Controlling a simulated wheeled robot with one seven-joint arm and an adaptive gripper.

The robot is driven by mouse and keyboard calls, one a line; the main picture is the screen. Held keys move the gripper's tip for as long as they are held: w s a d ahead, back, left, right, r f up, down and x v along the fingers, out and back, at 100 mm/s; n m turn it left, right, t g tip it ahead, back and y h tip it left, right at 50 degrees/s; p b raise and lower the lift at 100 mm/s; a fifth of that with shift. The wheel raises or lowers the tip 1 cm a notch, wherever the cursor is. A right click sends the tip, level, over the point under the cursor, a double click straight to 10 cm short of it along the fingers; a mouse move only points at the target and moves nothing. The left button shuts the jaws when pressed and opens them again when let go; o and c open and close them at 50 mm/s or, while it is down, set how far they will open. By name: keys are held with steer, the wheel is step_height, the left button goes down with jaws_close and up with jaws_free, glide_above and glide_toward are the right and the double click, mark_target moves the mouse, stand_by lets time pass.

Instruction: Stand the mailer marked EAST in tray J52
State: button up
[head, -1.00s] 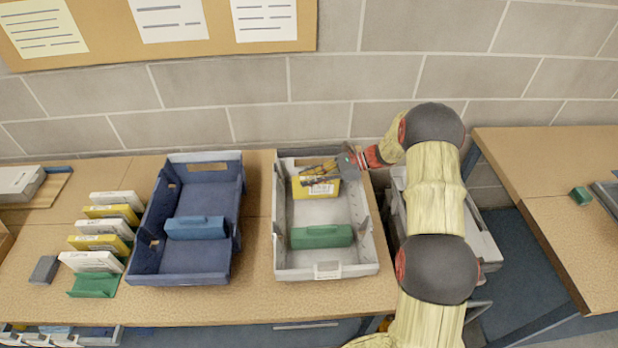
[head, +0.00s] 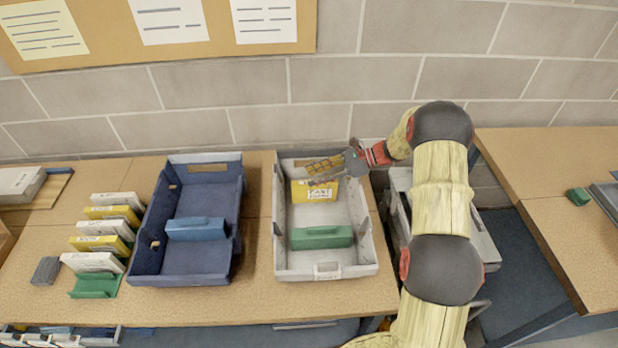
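The yellow mailer (head: 314,191) has a white label that looks like EAST. It is upright, leaning a little, in the far half of the grey tray (head: 278,225). The tray's front label (head: 328,271) is too small to read surely. My gripper (head: 318,171) reaches in from the right over the tray's right wall.
A green block (head: 321,237) sits in the tray's near half. A blue tray (head: 148,262) with a blue block (head: 195,228) stands to the left. Several white and yellow mailers (head: 103,228) stand in a row at left. A wall is close behind.

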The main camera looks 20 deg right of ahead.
steer(key=p+v, duration=0.1)
steer(key=v, duration=0.8)
steer(key=s+a+r+n+g+h, duration=0.1)
steer(key=s+a+r+n+h, duration=0.2)
steer(key=s+a+r+n, duration=0.35)
steer(key=s+a+r+n+g+h, duration=0.1)
steer(key=s+a+r+n+h, duration=0.25)
steer(key=s+r, duration=0.55)
steer(key=s+r+n+t+h, duration=0.2)
steer(key=s+n, duration=0.3)
steer(key=s, duration=0.5)
steer(key=s+r+n+t+h, duration=0.3)
steer(key=s+r+n+h, duration=0.1)
steer(key=s, duration=0.7)
steer(key=shift+a+r+n+h, duration=0.2)
steer(key=shift+r+n+h, duration=0.15)
steer(key=shift+r+n, duration=0.2)
steer(key=shift+w, duration=0.1)
